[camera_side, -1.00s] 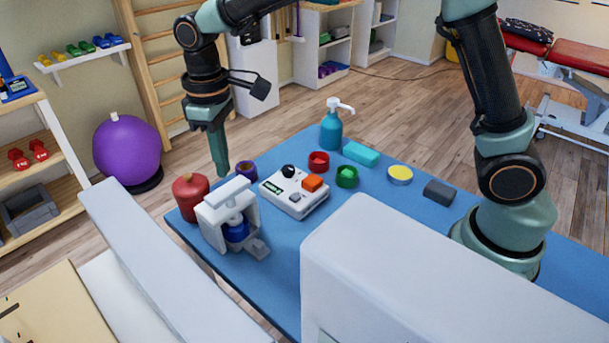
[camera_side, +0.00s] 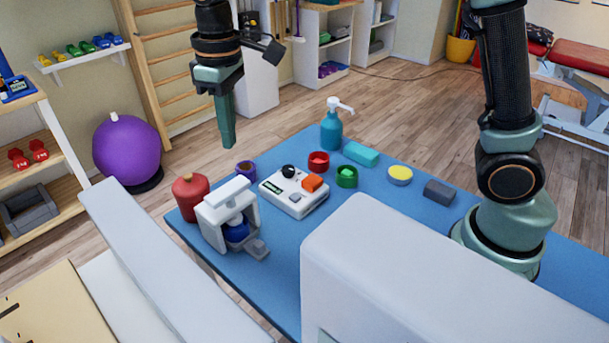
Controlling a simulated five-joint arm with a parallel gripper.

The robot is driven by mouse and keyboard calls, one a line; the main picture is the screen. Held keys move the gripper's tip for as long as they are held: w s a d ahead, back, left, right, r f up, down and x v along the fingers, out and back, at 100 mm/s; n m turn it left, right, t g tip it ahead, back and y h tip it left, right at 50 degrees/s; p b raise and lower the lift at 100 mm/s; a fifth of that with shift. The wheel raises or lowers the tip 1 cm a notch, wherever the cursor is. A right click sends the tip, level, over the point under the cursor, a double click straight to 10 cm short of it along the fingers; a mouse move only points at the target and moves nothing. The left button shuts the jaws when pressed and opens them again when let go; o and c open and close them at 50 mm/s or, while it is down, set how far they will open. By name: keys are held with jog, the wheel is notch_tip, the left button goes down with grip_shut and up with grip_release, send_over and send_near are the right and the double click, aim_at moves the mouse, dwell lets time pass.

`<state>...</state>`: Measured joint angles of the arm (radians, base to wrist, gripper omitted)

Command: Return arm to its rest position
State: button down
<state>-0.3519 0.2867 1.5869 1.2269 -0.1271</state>
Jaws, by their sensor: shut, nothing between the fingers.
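My gripper (camera_side: 229,143) points down in the upper left part of the side view. Its green fingers are together, with nothing between them. It hangs in the air above the far left part of the blue table (camera_side: 408,230), clear of the objects there. The upper part of my arm runs out of the top of the picture.
A red round container (camera_side: 190,190) and a white press with a blue part (camera_side: 228,212) stand at the table's left end. A teal pump bottle (camera_side: 331,128), red ring (camera_side: 318,161), green ring (camera_side: 346,176), teal block (camera_side: 360,153), yellow-topped tin (camera_side: 400,175) and dark block (camera_side: 439,192) stand further right.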

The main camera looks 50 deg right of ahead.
jog(key=s+d+r+m+t, duration=0.2)
jog(key=s+d+m+t, duration=0.3)
jog(key=s+d, duration=0.7)
jog(key=shift+s+d+r, duration=0.3)
jog(key=shift+s+d, duration=0.1)
jog(key=shift+d, duration=1.2)
